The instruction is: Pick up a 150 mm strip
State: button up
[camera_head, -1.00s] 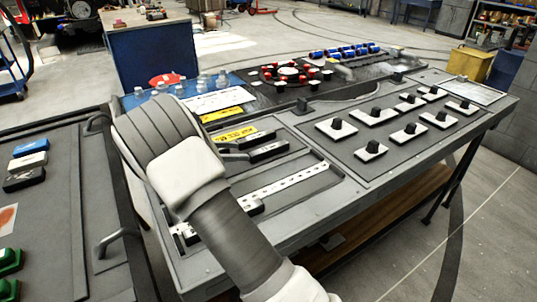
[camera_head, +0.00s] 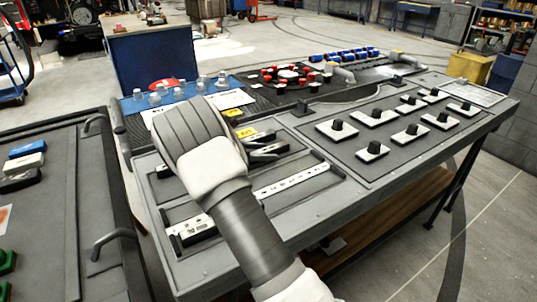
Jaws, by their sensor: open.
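A long pale strip with a row of dark holes or marks (camera_head: 292,181) lies in a recess on the grey bench (camera_head: 345,190), right of my arm. Another pale strip (camera_head: 197,229) with dark blocks by it lies in the front left recess; my arm covers what lies between the two. I cannot read which strip is 150 mm, or tell if they are separate rows. My forearm and rounded wrist cross over the bench's left part.
Dark blocks (camera_head: 265,149) lie behind the strips, beside my wrist. Black-knobbed pale plates (camera_head: 374,117) fill the bench's right side. Clear jars (camera_head: 201,80) and a white sheet (camera_head: 231,98) are at the back. A second bench with a handle (camera_head: 118,240) stands left.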

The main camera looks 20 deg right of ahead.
grip_shut()
dwell(0.4)
